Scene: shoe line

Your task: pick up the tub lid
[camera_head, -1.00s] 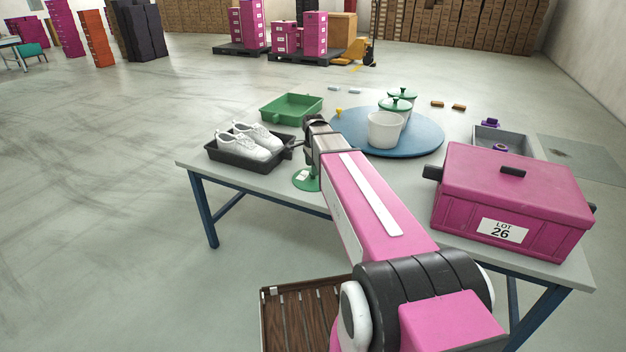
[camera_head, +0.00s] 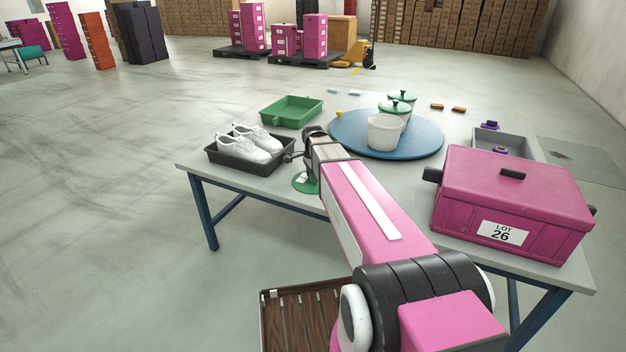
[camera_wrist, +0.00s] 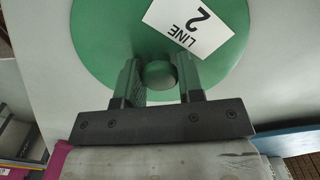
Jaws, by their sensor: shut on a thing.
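The tub lid is a flat green disc with a round knob and a white "LINE 2" label. It lies near the table's front edge in the head view (camera_head: 304,185), partly hidden by my arm. In the wrist view the lid (camera_wrist: 105,45) fills the upper middle. My gripper (camera_wrist: 159,76) has its two fingers on either side of the knob, shut on it. In the head view the fingers are hidden or too small to make out. I cannot see any gap between lid and table.
A black tray (camera_head: 222,158) with white shoes stands close left of my wrist. A green tray (camera_head: 291,111) is behind. A blue turntable (camera_head: 432,139) bears an open white tub (camera_head: 384,133) and green-lidded tubs (camera_head: 399,106). A pink "LOT 26" crate (camera_head: 513,205) stands right.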

